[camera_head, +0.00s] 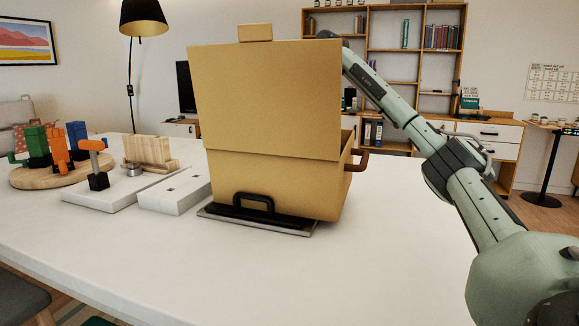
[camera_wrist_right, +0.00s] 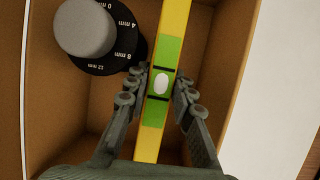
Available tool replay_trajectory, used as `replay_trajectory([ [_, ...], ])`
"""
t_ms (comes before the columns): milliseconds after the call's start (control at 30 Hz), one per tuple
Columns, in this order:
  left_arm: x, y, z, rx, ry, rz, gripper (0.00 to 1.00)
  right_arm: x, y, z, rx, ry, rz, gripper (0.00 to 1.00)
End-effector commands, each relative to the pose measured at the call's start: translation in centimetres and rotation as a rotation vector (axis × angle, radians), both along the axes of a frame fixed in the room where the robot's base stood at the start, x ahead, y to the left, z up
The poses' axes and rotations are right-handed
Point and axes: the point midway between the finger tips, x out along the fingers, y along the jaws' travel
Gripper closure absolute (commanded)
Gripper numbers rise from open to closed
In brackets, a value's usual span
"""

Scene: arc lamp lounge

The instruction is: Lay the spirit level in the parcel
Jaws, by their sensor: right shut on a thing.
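The parcel is an open cardboard box (camera_head: 265,185) on the white table in the head view, with its tall front flap raised. In the right wrist view its inner wall (camera_wrist_right: 60,120) shows around the gripper. The spirit level (camera_wrist_right: 151,142) is a yellow bar with green panels and a pale vial. My right gripper (camera_wrist_right: 161,83) is shut on it, over the box opening. I cannot tell how far it is above the bottom. In the head view the flap hides this gripper and the level. My left gripper is in neither view.
A grey knob with a black millimetre-marked ring (camera_wrist_right: 110,48) is in the box, beside the level. A grey plate with a black handle (camera_head: 255,206) lies at the box's front. White blocks (camera_head: 175,192) and a round wooden board (camera_head: 35,178) stand left. The front table is clear.

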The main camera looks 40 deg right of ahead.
Motion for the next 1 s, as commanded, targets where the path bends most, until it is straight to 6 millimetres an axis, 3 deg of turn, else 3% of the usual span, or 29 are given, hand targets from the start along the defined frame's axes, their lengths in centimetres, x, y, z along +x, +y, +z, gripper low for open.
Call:
replay_trajectory([
  [400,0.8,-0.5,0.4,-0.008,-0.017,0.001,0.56,0.0,0.0,-4.7,0.001,-0.002,0.000,1.00],
  [767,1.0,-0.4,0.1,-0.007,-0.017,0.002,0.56,0.1,0.1,-5.1,0.001,-0.003,0.001,1.00],
  [800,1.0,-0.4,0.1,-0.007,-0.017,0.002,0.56,0.1,0.1,-5.2,0.001,-0.002,0.001,0.73],
  [933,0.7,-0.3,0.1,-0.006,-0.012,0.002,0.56,0.1,0.0,-5.1,0.001,-0.002,0.000,0.57],
  [1000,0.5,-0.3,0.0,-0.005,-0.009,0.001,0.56,0.1,0.0,-5.1,0.001,-0.002,0.000,0.56],
])
